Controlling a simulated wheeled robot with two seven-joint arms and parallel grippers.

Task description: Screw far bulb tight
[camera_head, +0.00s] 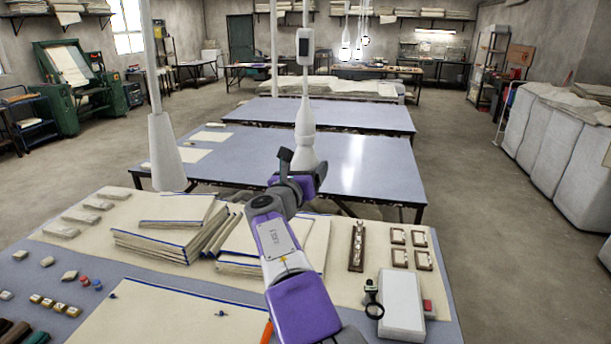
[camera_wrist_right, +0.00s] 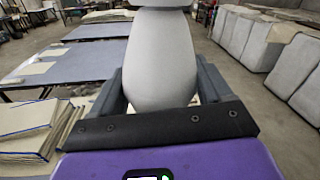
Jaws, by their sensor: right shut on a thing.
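A white bulb (camera_head: 306,118) hangs on a thin cord over the middle of the room, below a small box. In the right wrist view the bulb (camera_wrist_right: 160,55) is large, pale grey and unlit, and stands between the two dark fingers. My right gripper (camera_head: 299,168) reaches up from the front, over the near table, and is shut on the bulb's lower part. The right gripper (camera_wrist_right: 162,92) has one finger on each side of it. The gripper and wrist hide the bulb's lower end in the head view. My left gripper is not in view.
A white conical lamp (camera_head: 166,150) hangs to the left. The near table (camera_head: 50,262) holds stacked cloth-covered boards (camera_head: 165,240), small blocks and a white box (camera_head: 401,305). Two blue-topped tables stand behind. Covered bales (camera_head: 560,150) line the right; the floor between is clear.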

